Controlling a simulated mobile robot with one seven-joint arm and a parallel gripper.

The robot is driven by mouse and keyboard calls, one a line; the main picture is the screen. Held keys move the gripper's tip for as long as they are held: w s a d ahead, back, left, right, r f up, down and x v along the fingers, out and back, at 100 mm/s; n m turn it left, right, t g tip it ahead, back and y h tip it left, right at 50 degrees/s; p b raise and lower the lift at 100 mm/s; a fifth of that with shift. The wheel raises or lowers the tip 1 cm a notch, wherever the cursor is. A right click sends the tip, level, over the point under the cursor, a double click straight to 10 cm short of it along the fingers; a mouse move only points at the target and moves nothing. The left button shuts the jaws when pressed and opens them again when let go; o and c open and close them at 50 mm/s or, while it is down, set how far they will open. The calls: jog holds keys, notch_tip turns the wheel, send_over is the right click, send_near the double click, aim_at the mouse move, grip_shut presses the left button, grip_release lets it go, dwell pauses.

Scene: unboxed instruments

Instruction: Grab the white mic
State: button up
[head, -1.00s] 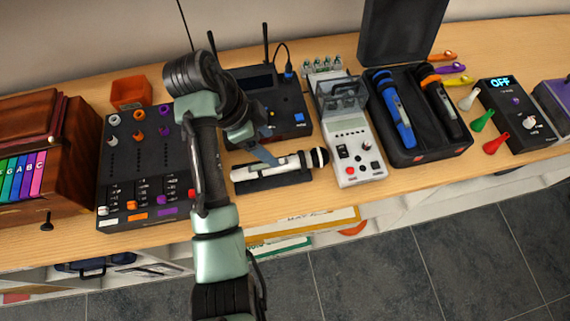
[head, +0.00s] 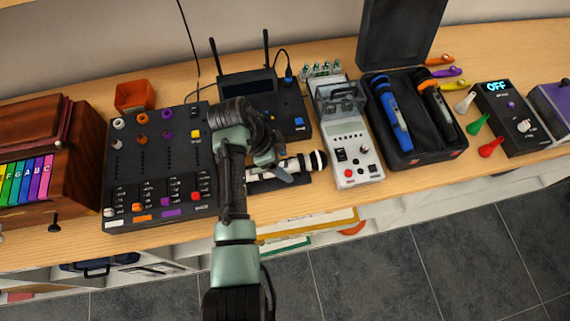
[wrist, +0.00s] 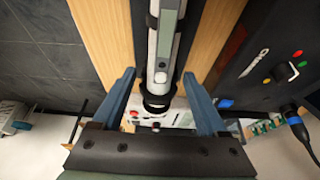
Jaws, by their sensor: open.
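The white mic (head: 304,161) lies in a low dark stand on the wooden table, its black head with a white band pointing right. My arm hides its left part in the head view. In the wrist view the white mic (wrist: 165,48) runs from the top edge down to its dark head, between the two fingers. My gripper (wrist: 165,82) is open, with a blue finger on each side of the mic and a gap at each side. In the head view my gripper (head: 280,172) is over the mic's middle. Whether it touches the mic cannot be told.
A black receiver (head: 292,118) with antennas stands behind the mic. A white device (head: 352,150) is close to its right, and a black mixer (head: 150,160) is to its left. The table's front edge is near.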

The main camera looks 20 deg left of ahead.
grip_shut()
jog(key=shift+r, duration=0.1)
dwell(0.4)
